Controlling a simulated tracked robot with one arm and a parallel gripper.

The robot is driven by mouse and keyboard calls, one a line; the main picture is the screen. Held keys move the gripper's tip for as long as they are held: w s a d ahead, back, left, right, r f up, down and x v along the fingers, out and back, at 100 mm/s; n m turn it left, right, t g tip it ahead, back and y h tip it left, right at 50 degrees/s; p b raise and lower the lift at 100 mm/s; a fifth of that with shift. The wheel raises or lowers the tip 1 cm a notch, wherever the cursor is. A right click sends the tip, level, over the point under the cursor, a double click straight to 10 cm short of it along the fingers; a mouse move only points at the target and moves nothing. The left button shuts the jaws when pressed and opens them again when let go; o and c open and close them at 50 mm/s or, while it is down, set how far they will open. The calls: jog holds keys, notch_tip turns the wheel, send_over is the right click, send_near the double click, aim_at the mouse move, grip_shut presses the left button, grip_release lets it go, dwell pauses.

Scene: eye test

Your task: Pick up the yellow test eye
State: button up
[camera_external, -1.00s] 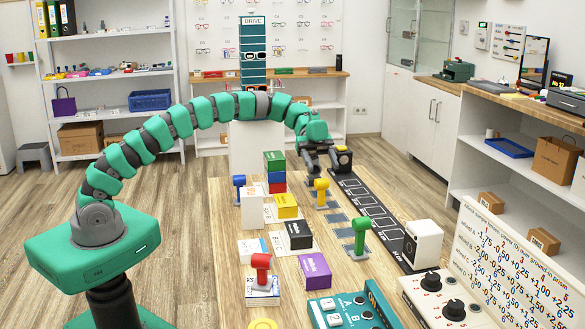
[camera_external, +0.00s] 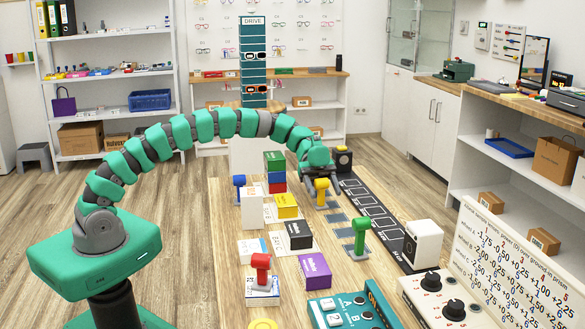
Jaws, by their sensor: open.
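The yellow test eye (camera_external: 321,195) stands upright on the table (camera_external: 222,290), toward its far end. It has a yellow head on a short stem over a low base. My gripper (camera_external: 319,180) is open and empty, close behind and just above its head. From this view I cannot tell whether the fingers touch it or stand around it. A blue test eye (camera_external: 239,187) stands to the left, a green one (camera_external: 360,237) nearer on the right, and a red one (camera_external: 261,268) at the front left on a small stack.
Stacked green, blue and red blocks (camera_external: 275,172) stand just left of my gripper. White (camera_external: 252,209), yellow (camera_external: 287,206), black (camera_external: 298,235) and purple (camera_external: 315,272) boxes fill the table's middle. A dark marked strip (camera_external: 375,205) runs along the right.

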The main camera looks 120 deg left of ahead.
jog(key=c, duration=1.1)
jog(key=shift+c, duration=0.2)
